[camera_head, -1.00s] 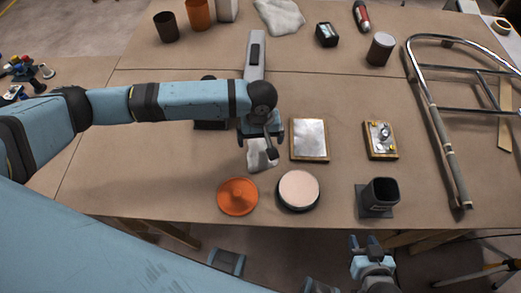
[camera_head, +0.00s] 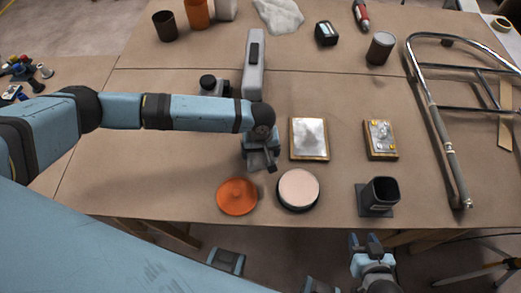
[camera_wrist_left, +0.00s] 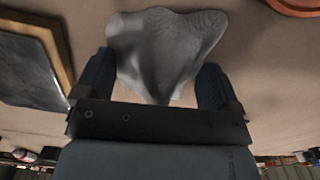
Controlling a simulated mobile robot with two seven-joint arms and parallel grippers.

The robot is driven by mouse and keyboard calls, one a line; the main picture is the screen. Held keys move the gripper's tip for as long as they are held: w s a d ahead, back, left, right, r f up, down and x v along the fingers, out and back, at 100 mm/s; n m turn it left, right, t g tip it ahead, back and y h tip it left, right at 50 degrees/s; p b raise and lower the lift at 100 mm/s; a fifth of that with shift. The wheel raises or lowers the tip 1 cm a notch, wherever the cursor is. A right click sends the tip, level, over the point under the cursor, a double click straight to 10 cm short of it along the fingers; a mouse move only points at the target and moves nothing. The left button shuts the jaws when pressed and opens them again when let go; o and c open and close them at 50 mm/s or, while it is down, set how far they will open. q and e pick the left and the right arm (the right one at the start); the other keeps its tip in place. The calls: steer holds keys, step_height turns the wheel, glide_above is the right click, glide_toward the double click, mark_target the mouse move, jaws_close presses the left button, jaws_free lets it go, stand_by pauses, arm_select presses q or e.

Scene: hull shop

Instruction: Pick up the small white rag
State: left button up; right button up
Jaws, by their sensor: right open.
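The small white rag (camera_wrist_left: 165,45) lies crumpled on the brown-covered table in the left wrist view, ahead of and between the fingers of my left gripper (camera_wrist_left: 156,66). The fingers stand wide apart, one on each side of the rag's near part. In the head view my left gripper (camera_head: 261,161) points down low over the table and hides nearly all of the rag. I cannot tell whether the fingers touch the cloth. My right gripper (camera_head: 366,243) is open and empty, below the table's front edge.
An orange dish (camera_head: 237,196) and a round pale-topped pad (camera_head: 298,189) lie just in front of my left gripper. A framed metal plate (camera_head: 309,139) lies to its right. A dark square cup (camera_head: 382,193) stands further right. A larger white cloth (camera_head: 279,15) lies at the back.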

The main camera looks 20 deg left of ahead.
arm_select(q)
steer(key=c, duration=0.7)
steer(key=shift+r, duration=0.15)
step_height(320, 180, up, 20)
steer(key=shift+f+p, duration=0.1)
steer(key=shift+p, duration=0.4)
